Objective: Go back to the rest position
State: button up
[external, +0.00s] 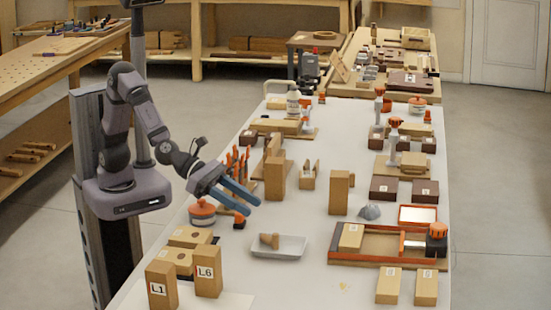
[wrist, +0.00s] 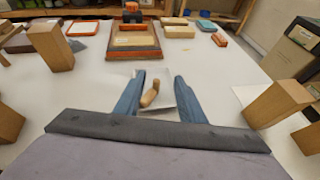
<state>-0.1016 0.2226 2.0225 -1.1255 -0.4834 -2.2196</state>
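My gripper (external: 251,205) has two blue fingers and hangs in the air over the left side of the white bench. In the wrist view its fingers (wrist: 158,84) are spread apart with nothing held between them. Beyond them, a small wooden piece (wrist: 150,95) shows in the gap, lying in a shallow white tray (wrist: 168,112). In the external view the tray (external: 290,252) sits on the bench below and to the right of my gripper, with the wooden piece (external: 269,240) in it.
Wooden blocks marked L1 (external: 162,284) and L6 (external: 208,281) stand at the near left. A red-lidded pot (external: 202,213) and upright orange-handled tools (external: 237,163) are close to my gripper. A tall block (external: 339,193) and an orange-edged wooden tray (external: 372,262) stand to the right.

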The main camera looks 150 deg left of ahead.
jog(key=s+d+m+g+h+p, duration=0.3)
jog(key=s+d+m+h+p, duration=0.15)
jog(key=s+m+p, duration=0.5)
jog(key=s+d+m+g+h+p, duration=0.35)
jog(key=s+d+m+p, duration=0.25)
jog(key=m+p, duration=0.65)
jog(key=s+d+f+m+g+b, duration=0.2)
jog(key=s+d+f+m+b, duration=0.1)
jog(key=s+f+m+b, duration=0.8)
jog(key=s+d+f+m+g+b, duration=0.3)
jog(key=s+f+m+b, duration=0.5)
jog(key=b, duration=0.5)
notch_tip(320, 180, up, 22)
jog(key=w+m+p, duration=0.1)
jog(key=p, duration=2.1)
jog(key=shift+w+a+y, duration=0.15)
jog(key=shift+w+y, duration=0.1)
jog(key=shift+y, duration=0.15)
